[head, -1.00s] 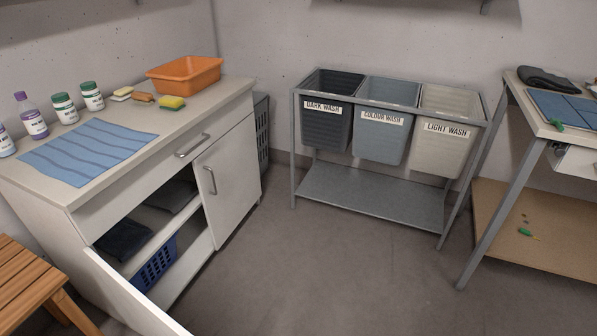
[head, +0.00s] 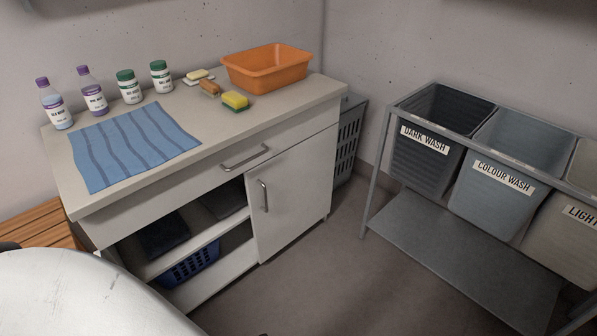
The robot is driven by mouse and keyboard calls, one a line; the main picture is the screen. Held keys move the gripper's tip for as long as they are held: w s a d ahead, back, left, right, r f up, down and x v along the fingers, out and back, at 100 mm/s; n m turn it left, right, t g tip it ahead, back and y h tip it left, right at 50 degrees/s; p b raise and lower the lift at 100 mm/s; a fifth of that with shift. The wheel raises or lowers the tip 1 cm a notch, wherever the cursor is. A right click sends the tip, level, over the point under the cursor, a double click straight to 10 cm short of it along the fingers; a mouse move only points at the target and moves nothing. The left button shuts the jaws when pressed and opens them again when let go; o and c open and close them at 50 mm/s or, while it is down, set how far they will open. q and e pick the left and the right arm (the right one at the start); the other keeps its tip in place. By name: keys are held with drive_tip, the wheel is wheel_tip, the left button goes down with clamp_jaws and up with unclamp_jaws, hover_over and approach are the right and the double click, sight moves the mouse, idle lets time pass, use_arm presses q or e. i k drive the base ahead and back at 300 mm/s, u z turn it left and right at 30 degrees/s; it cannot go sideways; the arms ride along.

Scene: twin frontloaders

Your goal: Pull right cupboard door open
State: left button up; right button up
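The right cupboard door (head: 292,195) is white and shut, on the right half of the cabinet's front. Its upright metal bar handle (head: 264,196) sits near the door's left edge. The cabinet's left half is open and shows a shelf (head: 190,249) with dark folded cloths (head: 165,236) and a blue basket (head: 190,264) below. The left door cannot be made out now; a pale rounded part of my own body covers the lower left corner. Neither of my grippers is in view, and nothing touches the right door or its handle.
A drawer (head: 215,180) with a bar handle (head: 245,158) runs above the doors. The top (head: 205,170) bears bottles, a striped cloth and an orange tub (head: 266,68). A wooden bench (head: 42,226) stands left. A laundry rack (head: 372,190) stands right. Floor before the right door is clear.

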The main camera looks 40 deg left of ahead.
sight(290, 192)
drive_tip(key=i, duration=1.2)
drive_tip(key=u, duration=3.15)
